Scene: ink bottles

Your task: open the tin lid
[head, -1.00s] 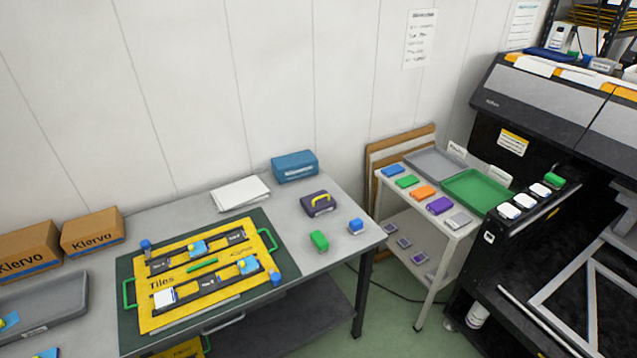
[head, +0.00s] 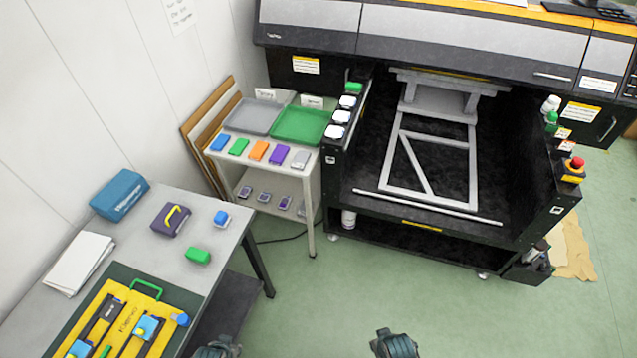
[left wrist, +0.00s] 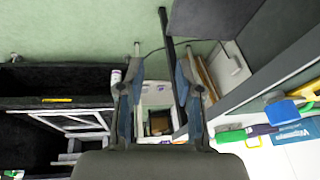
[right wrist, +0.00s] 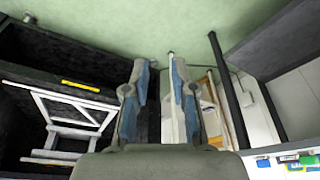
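No object is plainly marked as the tin. A dark purple box with a yellow handle on top (head: 171,220) sits on the grey table (head: 222,235), and a teal-blue box (head: 120,195) stands behind it against the wall. I cannot tell which is the tin; both look closed. My left gripper (head: 217,348) and right gripper (head: 396,344) show at the bottom edge of the head view, away from both boxes. In the left wrist view my left gripper (left wrist: 159,70) has its fingers apart and empty. My right gripper (right wrist: 160,68) is also open and empty.
A blue block (head: 221,218) and green block (head: 198,256) lie near the table's right edge. A yellow board (head: 98,345) lies in front. A white cart (head: 313,190) holds trays and coloured blocks. A large black printer (head: 450,30) stands right. The green floor between is clear.

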